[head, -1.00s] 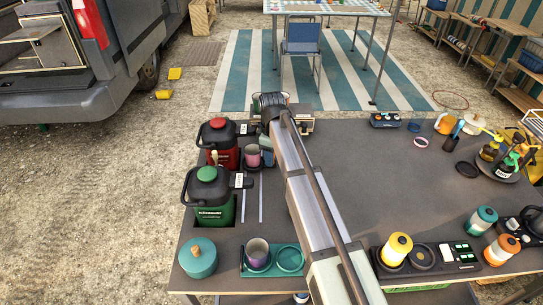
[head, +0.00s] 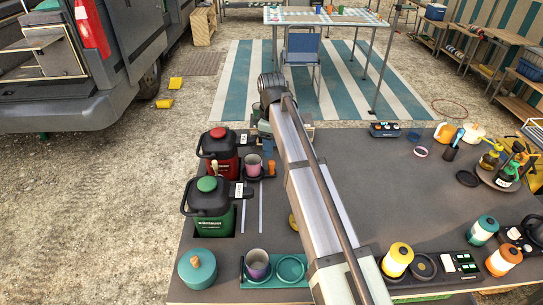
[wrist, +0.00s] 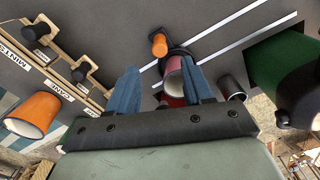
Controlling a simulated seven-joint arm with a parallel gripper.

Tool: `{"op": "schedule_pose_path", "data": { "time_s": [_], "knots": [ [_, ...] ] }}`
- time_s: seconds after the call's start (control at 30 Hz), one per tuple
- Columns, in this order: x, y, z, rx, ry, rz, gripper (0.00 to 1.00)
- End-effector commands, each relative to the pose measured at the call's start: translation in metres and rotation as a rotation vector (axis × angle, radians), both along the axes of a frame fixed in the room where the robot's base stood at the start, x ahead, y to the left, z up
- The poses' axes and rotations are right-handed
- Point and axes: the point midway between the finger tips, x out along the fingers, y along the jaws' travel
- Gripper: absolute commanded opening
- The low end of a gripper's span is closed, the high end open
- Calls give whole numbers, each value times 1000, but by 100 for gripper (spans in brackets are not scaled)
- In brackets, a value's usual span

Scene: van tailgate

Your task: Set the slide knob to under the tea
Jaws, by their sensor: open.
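The slide knob, an orange peg (head: 271,167), stands at the right side of a dark cup carriage beside the red jug (head: 221,165). It also shows in the wrist view (wrist: 159,44). A pinkish cup (head: 254,163) sits on the carriage. Two pale rails (head: 262,208) run from there toward the green jug (head: 210,212). White tags on the jugs are too small to read, so I cannot tell which holds tea. My gripper (wrist: 160,70) is open and empty, its blue fingers apart, with the knob beyond the fingertips in the wrist view.
A teal pot (head: 197,268) and a teal tray (head: 250,281) are at the table's front left. The table's middle right is clear.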

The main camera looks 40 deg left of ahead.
Motion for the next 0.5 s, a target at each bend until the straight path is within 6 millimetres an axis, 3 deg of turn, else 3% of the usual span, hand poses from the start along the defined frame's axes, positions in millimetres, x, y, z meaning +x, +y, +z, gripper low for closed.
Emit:
{"op": "schedule_pose_path", "data": {
  "time_s": [0.2,0.5],
  "knots": [
    [1,1,32,0,-1,0,51],
    [0,0,47,0,0,0,51]
  ]
}}
